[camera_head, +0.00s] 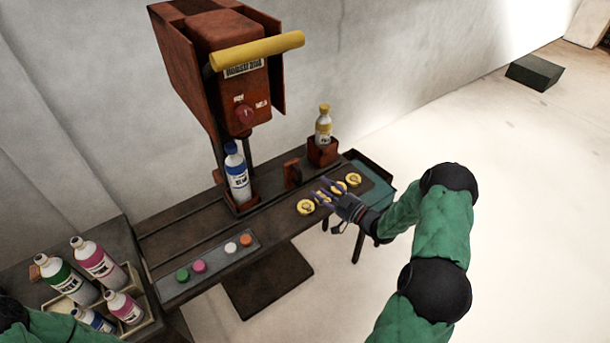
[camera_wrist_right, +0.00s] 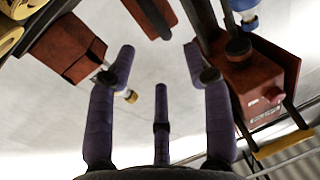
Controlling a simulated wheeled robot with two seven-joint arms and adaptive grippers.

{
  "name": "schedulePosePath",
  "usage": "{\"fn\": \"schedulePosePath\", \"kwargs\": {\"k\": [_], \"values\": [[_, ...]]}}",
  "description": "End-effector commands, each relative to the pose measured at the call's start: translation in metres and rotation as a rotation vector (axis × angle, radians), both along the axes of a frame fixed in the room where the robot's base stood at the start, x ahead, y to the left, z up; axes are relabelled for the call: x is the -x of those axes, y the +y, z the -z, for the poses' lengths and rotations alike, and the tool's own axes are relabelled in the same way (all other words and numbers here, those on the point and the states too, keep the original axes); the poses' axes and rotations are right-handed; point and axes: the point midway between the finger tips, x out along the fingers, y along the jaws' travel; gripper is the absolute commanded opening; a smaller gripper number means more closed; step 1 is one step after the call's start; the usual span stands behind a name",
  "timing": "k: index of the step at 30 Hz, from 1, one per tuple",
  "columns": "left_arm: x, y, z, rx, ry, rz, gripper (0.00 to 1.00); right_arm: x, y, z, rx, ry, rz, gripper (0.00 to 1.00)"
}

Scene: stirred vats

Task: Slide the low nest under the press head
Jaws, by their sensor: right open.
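The red press (camera_head: 225,45) stands against the wall with a yellow handle bar (camera_head: 258,50) across its front. A white bottle with a blue cap (camera_head: 237,177) stands upright in a nest (camera_head: 243,206) below the press head. A taller red block nest (camera_head: 322,153) to the right holds a yellow-capped bottle (camera_head: 323,126). A small red upright piece (camera_head: 291,173) stands between them. My right gripper (camera_head: 326,189) is open and empty over the yellow discs, in front of the red block nest. The right wrist view shows its spread fingers (camera_wrist_right: 160,70). My left gripper is out of view.
Several yellow discs (camera_head: 306,207) lie on the bench's right end. A grey strip (camera_head: 186,290) holds green, pink, white and orange caps at the front left. A crate (camera_head: 155,322) of bottles stands at the lower left.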

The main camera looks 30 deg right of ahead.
Motion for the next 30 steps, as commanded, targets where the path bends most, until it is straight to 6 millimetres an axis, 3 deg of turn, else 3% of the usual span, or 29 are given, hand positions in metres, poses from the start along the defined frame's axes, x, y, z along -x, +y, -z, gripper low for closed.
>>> {"fn": "schedulePosePath", "kwargs": {"k": [7, 21, 30], "values": [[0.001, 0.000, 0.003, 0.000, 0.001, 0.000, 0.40, -0.016, 0.004, 0.004, 0.004, 0.005, -0.015, 0.51], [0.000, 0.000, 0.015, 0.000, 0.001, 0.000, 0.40, -0.089, 0.025, 0.004, 0.003, 0.004, -0.012, 0.51], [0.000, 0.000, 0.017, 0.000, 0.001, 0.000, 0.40, -0.103, 0.028, 0.002, 0.003, 0.004, -0.010, 0.51]]}}
